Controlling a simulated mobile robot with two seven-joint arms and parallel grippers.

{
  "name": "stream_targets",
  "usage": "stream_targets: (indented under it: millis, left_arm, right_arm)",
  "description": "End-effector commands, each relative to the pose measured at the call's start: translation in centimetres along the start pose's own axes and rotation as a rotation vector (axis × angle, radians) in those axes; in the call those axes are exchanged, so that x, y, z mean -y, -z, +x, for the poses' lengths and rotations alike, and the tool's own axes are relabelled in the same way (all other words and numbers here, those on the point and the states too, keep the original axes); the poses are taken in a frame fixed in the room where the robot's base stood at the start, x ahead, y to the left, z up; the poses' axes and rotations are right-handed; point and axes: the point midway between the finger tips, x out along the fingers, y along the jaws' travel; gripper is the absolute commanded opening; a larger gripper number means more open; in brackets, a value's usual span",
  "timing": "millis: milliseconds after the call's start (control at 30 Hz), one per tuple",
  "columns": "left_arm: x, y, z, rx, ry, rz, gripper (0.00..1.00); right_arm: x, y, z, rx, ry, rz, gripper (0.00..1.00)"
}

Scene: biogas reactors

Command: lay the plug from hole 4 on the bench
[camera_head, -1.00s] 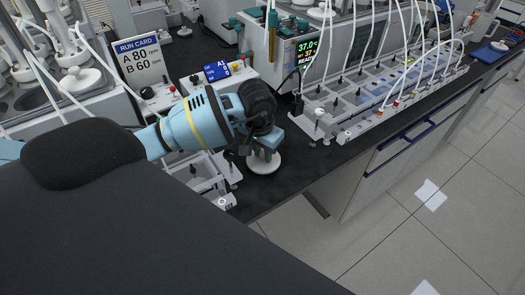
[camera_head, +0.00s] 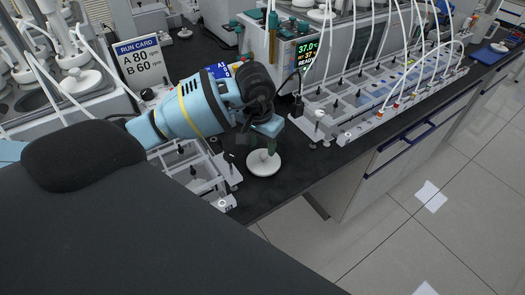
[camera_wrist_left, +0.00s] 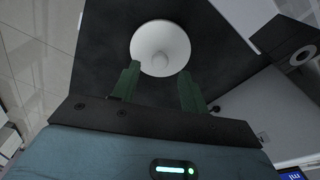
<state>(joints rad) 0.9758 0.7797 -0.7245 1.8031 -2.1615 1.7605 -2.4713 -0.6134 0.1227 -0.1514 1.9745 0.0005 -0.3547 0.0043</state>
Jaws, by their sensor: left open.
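A white round plug (camera_head: 263,163) with a wide disc lies on the dark bench top. In the left wrist view the plug (camera_wrist_left: 161,47) shows as a white disc with a small raised knob in its middle. My left gripper (camera_head: 262,143) is just above the plug in the head view. I cannot make out which hole is number 4. My right gripper is not in view.
A grey holder with compartments (camera_head: 196,178) stands left of the plug, partly behind my arm. A long tray rack with tubes (camera_head: 375,95) stands to the right. A run card (camera_head: 140,62) stands at the back left. The bench's front edge is close to the plug.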

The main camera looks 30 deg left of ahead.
Motion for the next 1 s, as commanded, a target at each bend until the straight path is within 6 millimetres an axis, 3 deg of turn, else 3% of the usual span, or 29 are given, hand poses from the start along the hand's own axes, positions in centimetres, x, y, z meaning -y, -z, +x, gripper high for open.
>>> stream_targets:
  millis: [200,400,1000]
  left_arm:
    - [0.0,0.0,-4.4,-0.002,0.001,0.002,0.44]
    - [0.0,0.0,-6.7,0.0,0.001,0.001,0.44]
    - [-0.5,-0.2,-7.1,0.009,-0.019,-0.007,0.44]
  right_arm:
    - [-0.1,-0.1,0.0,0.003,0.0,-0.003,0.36]
    - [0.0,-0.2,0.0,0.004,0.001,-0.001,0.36]
    - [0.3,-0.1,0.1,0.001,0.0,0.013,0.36]
